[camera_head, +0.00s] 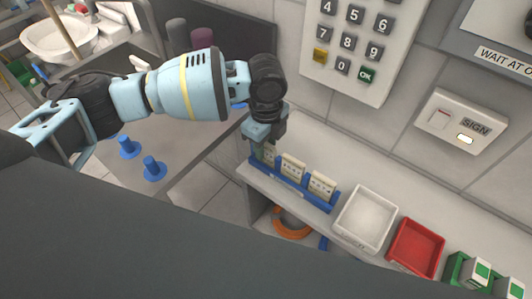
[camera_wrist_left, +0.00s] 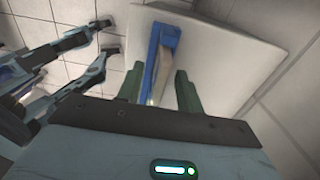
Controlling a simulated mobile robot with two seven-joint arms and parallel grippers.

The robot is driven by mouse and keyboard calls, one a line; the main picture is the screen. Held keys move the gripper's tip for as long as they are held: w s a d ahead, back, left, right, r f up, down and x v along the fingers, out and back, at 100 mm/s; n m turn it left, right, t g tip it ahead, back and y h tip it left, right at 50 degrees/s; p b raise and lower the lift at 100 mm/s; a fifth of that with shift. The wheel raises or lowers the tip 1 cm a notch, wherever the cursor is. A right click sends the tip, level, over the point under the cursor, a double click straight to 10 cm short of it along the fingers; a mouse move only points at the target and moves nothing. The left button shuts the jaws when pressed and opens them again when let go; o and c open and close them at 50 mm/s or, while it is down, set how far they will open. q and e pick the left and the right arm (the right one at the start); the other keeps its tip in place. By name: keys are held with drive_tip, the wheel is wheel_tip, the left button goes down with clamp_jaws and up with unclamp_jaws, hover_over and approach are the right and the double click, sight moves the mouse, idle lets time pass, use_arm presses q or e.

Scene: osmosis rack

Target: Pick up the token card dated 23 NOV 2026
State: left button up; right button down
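A blue rack (camera_head: 290,186) on the white ledge holds cream token cards in a row. The middle card (camera_head: 293,168) and the right card (camera_head: 321,187) show dark print, too small to read. My left gripper (camera_head: 263,148) points down at the rack's left end, where it largely hides the card there. In the left wrist view, the open fingers (camera_wrist_left: 158,82) stand on either side of the blue rack (camera_wrist_left: 161,34) and a cream card (camera_wrist_left: 162,68), with gaps visible. I cannot tell which card is dated 23 NOV 2026.
Right of the rack are a white tray (camera_head: 365,218), a red tray (camera_head: 415,247) and green holders (camera_head: 466,272). A keypad (camera_head: 360,42) and a SIGN panel (camera_head: 462,122) are on the wall behind. Blue pegs (camera_head: 153,168) stand at the left.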

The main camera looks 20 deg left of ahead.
use_arm(q)
drive_tip(key=shift+f, duration=0.1)
drive_tip(key=shift+c, duration=0.2)
clamp_jaws()
wheel_tip(320, 180, up, 10)
drive_tip(key=shift+r, duration=0.1)
idle(0.5)
